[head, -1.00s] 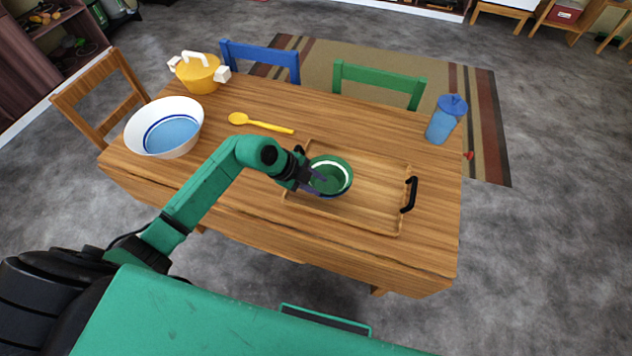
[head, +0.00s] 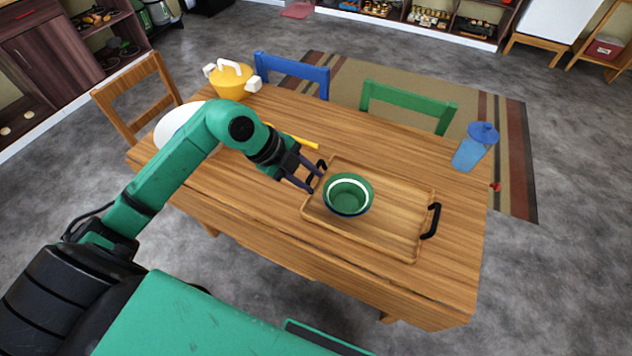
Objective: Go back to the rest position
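My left gripper (head: 314,180) is in the head view, just left of a green bowl and above the tray's left end. Its two dark fingers are apart with nothing between them, so it is open and empty. The green bowl (head: 348,196), with a white band inside, stands upright on the left part of the wooden tray (head: 402,219). The gripper is apart from the bowl. My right gripper is not in view.
The wooden table (head: 257,222) also holds a white bowl (head: 172,120), partly hidden by my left arm, a yellow spoon (head: 300,140), a yellow pot (head: 233,83) and a blue bottle (head: 470,153). A blue chair (head: 292,72) and a green chair (head: 408,102) stand behind.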

